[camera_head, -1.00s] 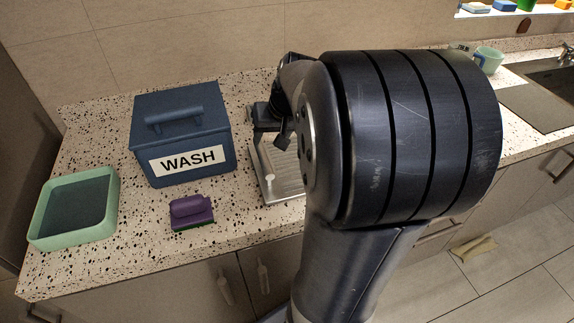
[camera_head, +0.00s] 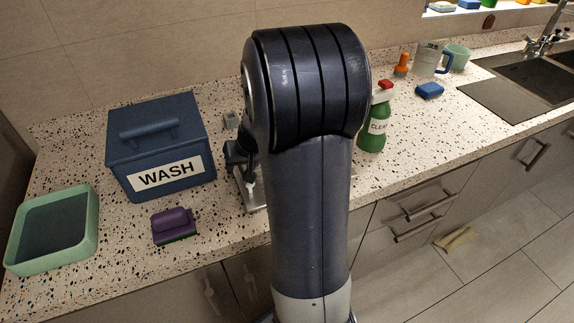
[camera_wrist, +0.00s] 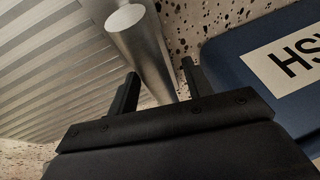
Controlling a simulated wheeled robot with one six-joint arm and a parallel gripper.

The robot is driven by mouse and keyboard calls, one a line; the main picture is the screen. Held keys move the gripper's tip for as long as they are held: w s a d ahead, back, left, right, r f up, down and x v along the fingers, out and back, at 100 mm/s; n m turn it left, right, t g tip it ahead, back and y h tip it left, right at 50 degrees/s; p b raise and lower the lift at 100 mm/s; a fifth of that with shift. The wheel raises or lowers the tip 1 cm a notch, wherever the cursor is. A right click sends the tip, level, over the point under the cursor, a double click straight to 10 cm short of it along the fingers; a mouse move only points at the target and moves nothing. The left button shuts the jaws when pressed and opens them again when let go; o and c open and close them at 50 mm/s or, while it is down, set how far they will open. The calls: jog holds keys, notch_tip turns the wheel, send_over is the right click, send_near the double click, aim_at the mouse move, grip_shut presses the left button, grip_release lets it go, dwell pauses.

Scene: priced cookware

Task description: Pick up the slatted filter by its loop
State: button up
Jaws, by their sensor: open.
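The slatted filter (camera_wrist: 50,60) is a ridged silver metal panel filling the left of the wrist view. Its loop (camera_wrist: 143,50), a smooth metal bar, rises toward the camera. My gripper (camera_wrist: 160,68) is open, with one finger on each side of the bar in the picture. I cannot tell whether either finger touches it. In the head view the filter (camera_head: 257,196) lies on the speckled counter, mostly hidden behind my arm. My gripper (camera_head: 240,158) is small and dark above it there, its fingers unclear.
A blue lidded WASH box (camera_head: 160,148) stands close left of the filter. A purple sponge (camera_head: 174,225) and a green tray (camera_head: 52,230) lie further left. A green spray bottle (camera_head: 375,122) stands right of my arm. The counter's front edge is close.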

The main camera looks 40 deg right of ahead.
jog(key=shift+c, duration=0.5)
grip_shut()
